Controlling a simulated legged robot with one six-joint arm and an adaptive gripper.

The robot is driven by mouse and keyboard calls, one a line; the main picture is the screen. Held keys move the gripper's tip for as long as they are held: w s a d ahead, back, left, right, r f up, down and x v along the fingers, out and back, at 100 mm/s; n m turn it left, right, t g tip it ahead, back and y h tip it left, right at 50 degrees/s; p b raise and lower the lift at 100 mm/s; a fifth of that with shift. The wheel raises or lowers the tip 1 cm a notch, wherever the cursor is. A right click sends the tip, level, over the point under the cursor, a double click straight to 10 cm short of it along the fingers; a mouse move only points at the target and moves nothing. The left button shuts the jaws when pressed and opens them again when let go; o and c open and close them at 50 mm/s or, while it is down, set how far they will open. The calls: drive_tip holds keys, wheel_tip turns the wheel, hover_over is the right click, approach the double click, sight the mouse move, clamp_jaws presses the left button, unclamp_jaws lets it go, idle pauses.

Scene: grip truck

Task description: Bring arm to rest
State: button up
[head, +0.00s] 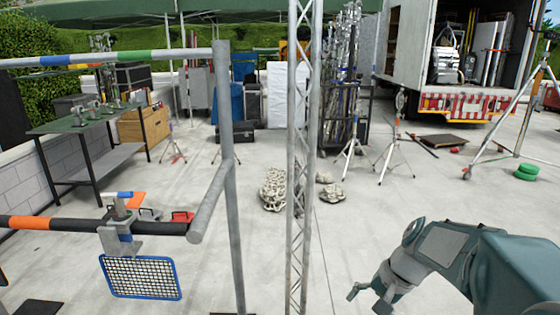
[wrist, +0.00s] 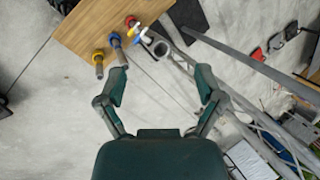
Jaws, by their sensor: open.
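My gripper (head: 368,299) shows at the lower right of the head view, at the end of my teal and grey arm. In the wrist view my gripper (wrist: 162,82) has its two fingers spread wide apart, with nothing between them. It is open and empty. The arm reaches in from the right edge and bends down over bare concrete, apart from the truss and the stands.
A lattice truss (head: 299,160) stands upright left of my arm. Left of it are a grey post (head: 232,180) and a blue-framed mesh (head: 140,278) on a bar. A wooden board (wrist: 105,25) with coloured-ended parts lies ahead in the wrist view. Tripods and a truck (head: 465,103) stand behind.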

drive_tip(key=s+a+r+n+t+h, duration=0.1)
drive_tip(key=s+r+n+t+h, duration=0.1)
drive_tip(key=s, duration=0.6)
drive_tip(key=s+a+r+n+t+h, duration=0.1)
drive_tip(key=s+r+n, duration=0.3)
drive_tip(key=s, duration=0.4)
drive_tip(key=shift+t+h, duration=0.8)
drive_tip(key=shift+h, duration=0.1)
drive_tip(key=shift+r, duration=0.1)
